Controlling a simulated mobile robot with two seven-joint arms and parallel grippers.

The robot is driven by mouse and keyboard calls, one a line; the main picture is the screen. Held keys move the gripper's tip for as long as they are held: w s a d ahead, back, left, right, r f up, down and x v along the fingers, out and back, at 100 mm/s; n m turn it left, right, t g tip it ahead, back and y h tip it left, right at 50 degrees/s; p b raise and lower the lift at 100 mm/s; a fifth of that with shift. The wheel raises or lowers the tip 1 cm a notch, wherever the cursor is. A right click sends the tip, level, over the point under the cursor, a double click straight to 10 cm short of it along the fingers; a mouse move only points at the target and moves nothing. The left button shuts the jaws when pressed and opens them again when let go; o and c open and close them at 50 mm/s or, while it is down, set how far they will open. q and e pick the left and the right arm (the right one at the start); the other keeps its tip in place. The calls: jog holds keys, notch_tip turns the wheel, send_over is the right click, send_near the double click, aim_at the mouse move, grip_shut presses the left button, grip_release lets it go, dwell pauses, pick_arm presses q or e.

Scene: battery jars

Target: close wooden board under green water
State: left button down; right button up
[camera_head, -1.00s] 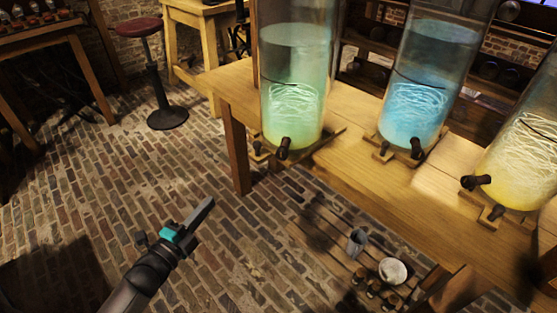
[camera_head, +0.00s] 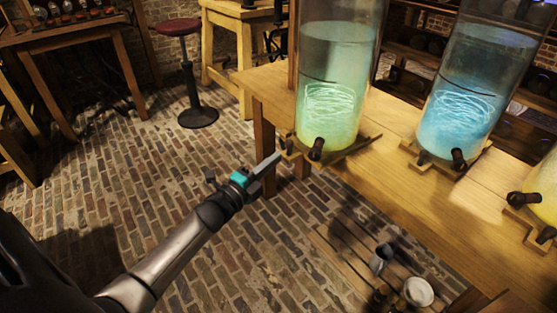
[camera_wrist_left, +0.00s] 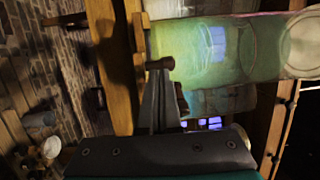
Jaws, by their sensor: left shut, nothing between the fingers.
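The green water jar (camera_head: 331,95) stands at the left end of the long wooden table. A thin wooden board (camera_head: 359,147) lies under it, with its edge sticking out at the front. A dark tap (camera_head: 316,149) is on the jar's lower front. My left gripper (camera_head: 277,158) is shut and empty, with its tip close to the board's front left end. In the left wrist view, the gripper (camera_wrist_left: 160,95) points at the board (camera_wrist_left: 140,40) beside a dark knob (camera_wrist_left: 160,63). I cannot tell whether they touch. My right gripper is not in view.
The blue jar (camera_head: 463,105) and the yellow jar (camera_head: 542,195) stand further right on the table (camera_head: 395,170). A low slatted wooden stand with a white bowl (camera_head: 418,291) and a metal mug (camera_head: 381,257) is below. A red stool (camera_head: 180,28) stands back left on the open brick floor.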

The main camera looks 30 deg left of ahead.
pick_arm(q)
jog(key=shift+w+d+b, duration=0.15)
jog(key=shift+w+b, duration=0.15)
jog(key=shift+w, duration=0.85)
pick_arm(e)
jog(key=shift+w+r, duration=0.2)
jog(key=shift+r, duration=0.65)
